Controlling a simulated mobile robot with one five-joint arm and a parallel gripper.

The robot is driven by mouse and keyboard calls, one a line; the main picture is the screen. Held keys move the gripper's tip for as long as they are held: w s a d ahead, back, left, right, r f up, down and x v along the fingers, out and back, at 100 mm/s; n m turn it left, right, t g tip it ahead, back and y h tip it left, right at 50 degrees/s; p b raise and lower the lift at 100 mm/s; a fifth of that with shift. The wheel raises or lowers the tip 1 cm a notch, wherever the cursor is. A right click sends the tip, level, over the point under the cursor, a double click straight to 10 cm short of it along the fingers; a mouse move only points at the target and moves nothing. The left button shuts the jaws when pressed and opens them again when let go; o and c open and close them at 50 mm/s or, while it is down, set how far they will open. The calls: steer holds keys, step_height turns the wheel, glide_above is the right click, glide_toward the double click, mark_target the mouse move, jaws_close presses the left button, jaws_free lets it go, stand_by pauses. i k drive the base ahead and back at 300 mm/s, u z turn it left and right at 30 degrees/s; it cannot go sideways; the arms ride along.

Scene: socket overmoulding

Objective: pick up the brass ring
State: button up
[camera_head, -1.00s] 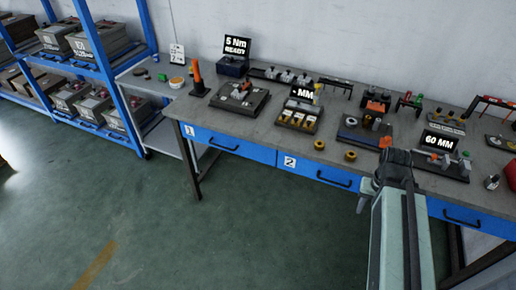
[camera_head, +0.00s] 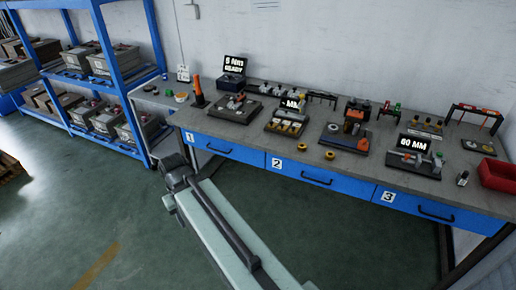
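A small brass-yellow ring (camera_head: 330,155) lies on the grey bench top near its front edge, above the blue drawers and to the right of the label 2. My arm reaches from the bottom of the picture toward the upper left. My gripper (camera_head: 173,174) is at its dark far end, to the left of the bench's front corner and well apart from the ring. Its fingers are too small and dark to tell open from shut. I see nothing clearly held in it.
The workbench (camera_head: 245,128) carries several fixtures, including a black stand with an orange part (camera_head: 353,115) and a 60 MM display (camera_head: 413,144). A red bin (camera_head: 497,176) stands at the right end. Blue shelving (camera_head: 110,60) stands at the left. The green floor in front is open.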

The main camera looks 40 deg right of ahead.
mark_target(302, 147)
steer(key=u, duration=0.3)
steer(key=i, duration=1)
steer(key=z, duration=0.1)
